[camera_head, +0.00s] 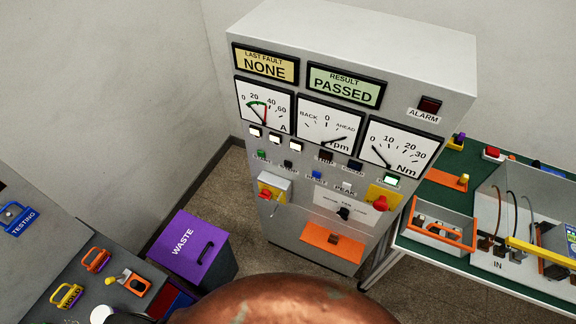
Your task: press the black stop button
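The grey starter cabinet (400,50) stands in the middle of the camera_head view. The small black button (288,164) sits low on its front, between a green button (262,155) and a blue button (317,175). Its label is too small to read surely, and I cannot tell whether it is pressed in. Nothing covers it. Neither of my grippers is in view.
A copper-brown rounded surface (285,300) fills the bottom middle. Other cabinet controls include a red knob on yellow (381,203) and an orange flap (333,244). A purple-lidded waste bin (187,247) stands left; a green-topped bench (455,188) stands right.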

